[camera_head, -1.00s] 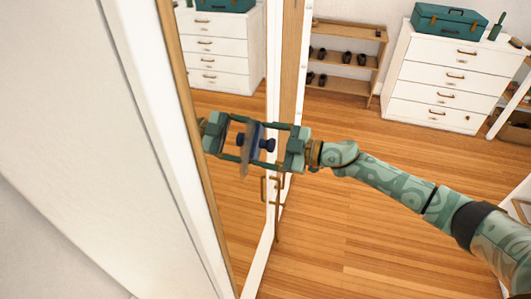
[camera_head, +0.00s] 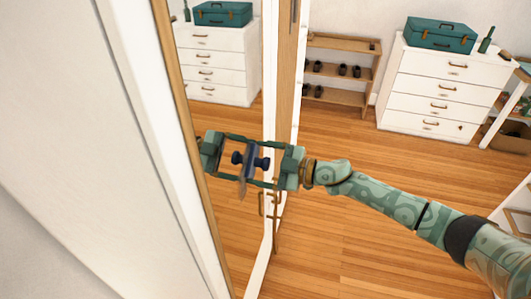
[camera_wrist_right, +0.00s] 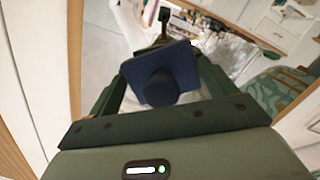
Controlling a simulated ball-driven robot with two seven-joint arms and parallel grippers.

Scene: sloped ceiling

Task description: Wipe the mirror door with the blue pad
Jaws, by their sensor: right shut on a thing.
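The mirror door (camera_head: 238,225) stands upright at the left of the head view, seen at a steep angle, and reflects the floor, a white dresser and my gripper. My left gripper is not in view.
Brass door handles (camera_head: 273,205) are just below my right gripper. A white panel (camera_head: 80,150) fills the left. A shoe rack (camera_head: 340,68) and a white dresser (camera_head: 432,90) with a teal case (camera_head: 440,35) stand at the back. The wooden floor (camera_head: 370,150) between is clear.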

